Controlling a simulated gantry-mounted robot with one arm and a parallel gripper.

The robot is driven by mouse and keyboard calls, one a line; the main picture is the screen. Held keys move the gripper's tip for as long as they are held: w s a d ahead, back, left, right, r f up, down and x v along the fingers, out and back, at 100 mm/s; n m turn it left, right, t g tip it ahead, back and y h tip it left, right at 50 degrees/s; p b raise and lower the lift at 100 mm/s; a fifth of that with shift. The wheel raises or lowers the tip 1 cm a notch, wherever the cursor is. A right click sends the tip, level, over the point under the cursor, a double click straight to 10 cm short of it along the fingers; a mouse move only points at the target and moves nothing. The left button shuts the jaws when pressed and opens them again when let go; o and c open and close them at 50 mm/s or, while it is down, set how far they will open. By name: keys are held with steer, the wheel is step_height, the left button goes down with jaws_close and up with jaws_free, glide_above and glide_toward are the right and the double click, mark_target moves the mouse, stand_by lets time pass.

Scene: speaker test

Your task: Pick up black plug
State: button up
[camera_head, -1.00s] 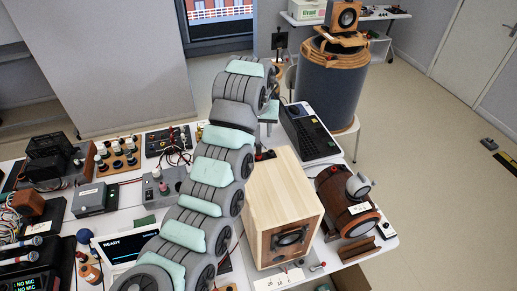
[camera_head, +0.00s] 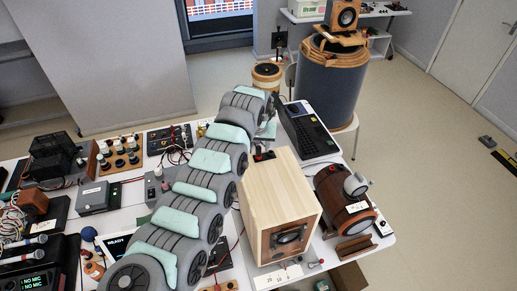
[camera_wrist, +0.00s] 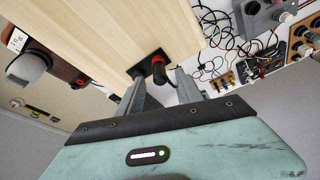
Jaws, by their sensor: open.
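The black plug (camera_wrist: 160,73) shows in the wrist view beside a red one, at a dark plate (camera_wrist: 143,67) on the pale wooden speaker box (camera_wrist: 90,35). My gripper (camera_wrist: 160,80) is open, with its two grey fingers on either side of the plug. I cannot tell whether either finger touches it. In the head view, dark and red parts (camera_head: 264,156) show at the top rear of the speaker box (camera_head: 268,200). My arm reaches behind the box there, and my fingertips are not clearly seen.
A keyboard-like device (camera_head: 310,132) stands right of my arm's end. A brown barrel-shaped speaker (camera_head: 342,200) stands right of the box.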

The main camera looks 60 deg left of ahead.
steer(key=shift+x, duration=0.8)
steer(key=shift+c, duration=0.3)
jaws_close()
